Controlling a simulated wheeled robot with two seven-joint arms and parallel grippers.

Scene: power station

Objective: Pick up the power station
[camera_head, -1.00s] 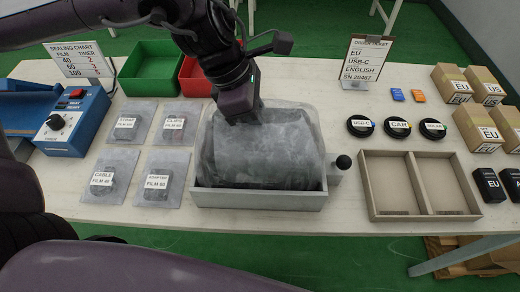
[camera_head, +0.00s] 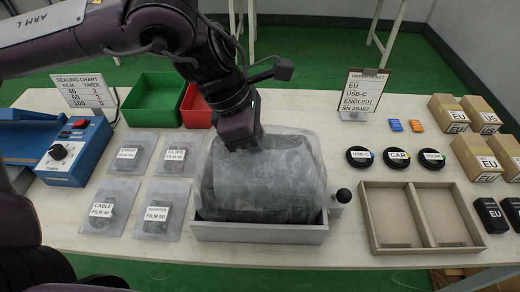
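The power station (camera_head: 262,182) is a bulky dark block wrapped in cloudy translucent film. It sits at the grey tray (camera_head: 258,233) in the middle of the table, its lower front edge by the tray's rim. My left gripper (camera_head: 240,146) points down at the top back of the wrapped block. Its fingertips are hidden behind or in the film, so I cannot tell whether it is open or shut. My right gripper is not in view.
A black-knobbed lever (camera_head: 343,196) stands right of the tray. A divided wooden box (camera_head: 372,248) is further right, with black discs (camera_head: 398,159) behind it. Film pouches (camera_head: 100,208) and the blue sealer (camera_head: 75,155) lie left. Red and green bins (camera_head: 150,100) stand behind.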

